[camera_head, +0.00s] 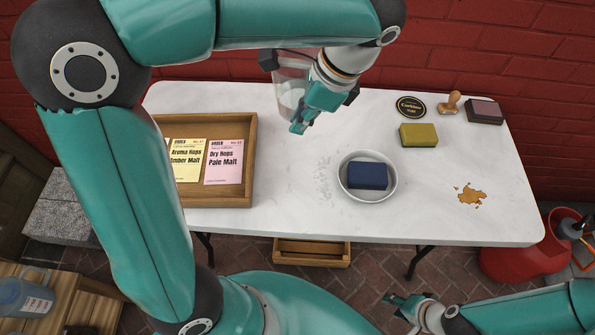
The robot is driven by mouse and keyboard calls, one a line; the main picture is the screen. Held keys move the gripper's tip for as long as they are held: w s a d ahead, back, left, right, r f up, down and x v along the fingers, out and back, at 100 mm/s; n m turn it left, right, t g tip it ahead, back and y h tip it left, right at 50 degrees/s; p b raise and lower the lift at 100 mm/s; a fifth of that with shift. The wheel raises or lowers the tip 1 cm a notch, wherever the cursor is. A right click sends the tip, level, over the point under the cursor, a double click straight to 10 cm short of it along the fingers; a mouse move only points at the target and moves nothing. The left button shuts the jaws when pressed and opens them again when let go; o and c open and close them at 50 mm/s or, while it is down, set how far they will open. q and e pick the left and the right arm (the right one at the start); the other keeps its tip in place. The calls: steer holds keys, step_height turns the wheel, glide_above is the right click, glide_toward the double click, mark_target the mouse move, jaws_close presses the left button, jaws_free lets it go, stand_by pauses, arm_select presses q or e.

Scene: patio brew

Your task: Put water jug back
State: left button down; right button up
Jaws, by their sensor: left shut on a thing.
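My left gripper (303,124) is shut on a clear jug (287,76) at the back of the white table. The jug is see-through with something whitish low inside, and my gripper covers part of it. I cannot tell whether its base touches the table. I cannot tell from the labels which one is the water jug. My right gripper (399,305) is low at the front, away from the table top; its finger gap is unclear.
The white table (290,205) carries a wooden tray (247,187) with order cards, a white bowl (347,188) with a blue sponge, a yellow sponge (418,135), a stamp (451,103), an ink pad (484,110) and a brown spill (470,195). A red brick wall (500,45) stands behind.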

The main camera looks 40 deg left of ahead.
arm_select(q)
steer(key=shift+m, duration=0.4)
steer(key=f, duration=0.6)
steer(key=f+b, duration=0.1)
steer(key=f, duration=0.6)
steer(key=s+f+b, duration=0.1)
steer(key=f, duration=0.5)
steer(key=shift+a+f, duration=0.2)
steer(key=shift+f, duration=0.15)
steer(key=shift+f+b, duration=0.2)
steer(key=shift+b, duration=0.2)
steer(key=c, duration=1.2)
jaws_free()
steer(key=shift+c, duration=0.2)
steer(key=shift+r, duration=0.1)
